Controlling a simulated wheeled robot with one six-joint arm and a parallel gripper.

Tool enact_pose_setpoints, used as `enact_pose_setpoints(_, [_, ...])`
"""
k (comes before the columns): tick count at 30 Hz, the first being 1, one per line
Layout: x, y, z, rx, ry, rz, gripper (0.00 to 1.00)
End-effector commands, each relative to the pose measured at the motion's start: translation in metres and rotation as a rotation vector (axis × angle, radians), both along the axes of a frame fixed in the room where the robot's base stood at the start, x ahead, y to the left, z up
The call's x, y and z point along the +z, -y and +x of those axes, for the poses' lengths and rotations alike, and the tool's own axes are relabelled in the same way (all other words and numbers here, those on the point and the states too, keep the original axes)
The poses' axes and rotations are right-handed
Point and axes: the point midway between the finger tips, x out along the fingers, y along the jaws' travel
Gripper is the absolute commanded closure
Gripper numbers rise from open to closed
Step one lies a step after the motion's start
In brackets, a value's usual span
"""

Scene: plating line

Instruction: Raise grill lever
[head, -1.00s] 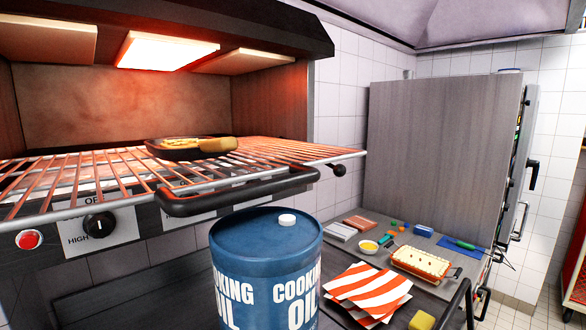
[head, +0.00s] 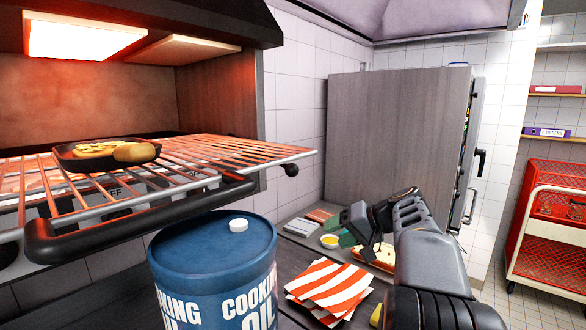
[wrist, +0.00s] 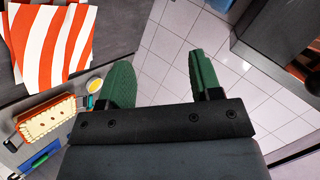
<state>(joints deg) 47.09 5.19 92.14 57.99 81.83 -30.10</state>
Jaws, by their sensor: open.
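The grill at the left has a wire rack (head: 245,155) with a black bar handle (head: 150,205) along its front. A black knob (head: 291,169) sticks out under the rack's right corner; I cannot tell which of these is the lever. A dark pan (head: 75,160) with food lies on the rack under the glowing heater (head: 85,36). My gripper (head: 365,232) is in the air right of and below the knob, apart from it. In the wrist view, its green fingers (wrist: 157,75) are spread, with nothing between them.
A blue cooking oil drum (head: 212,265) stands close before the rack. Striped red and white paper (head: 328,288) lies on the counter, also in the wrist view (wrist: 52,35). A pie dish (wrist: 46,118) sits nearby. A tall grey cabinet (head: 395,135) stands behind.

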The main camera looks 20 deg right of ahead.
Motion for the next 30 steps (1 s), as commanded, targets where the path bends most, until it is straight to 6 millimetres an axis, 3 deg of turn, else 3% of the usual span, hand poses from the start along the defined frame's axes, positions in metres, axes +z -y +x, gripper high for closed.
enact_pose_setpoints(2, [0.042, 0.020, 0.005, 0.073, 0.201, 0.020, 0.42])
enact_pose_setpoints(6, [0.105, 0.028, -0.001, 0.235, 0.539, -0.013, 0.42])
enact_pose_setpoints(10, [0.142, 0.022, -0.013, 0.357, 0.768, -0.069, 0.42])
enact_pose_setpoints(17, [0.158, 0.002, -0.011, 0.430, 0.888, -0.114, 0.42])
enact_pose_setpoints(30, [0.159, -0.062, 0.040, 0.428, 0.884, -0.112, 0.42])
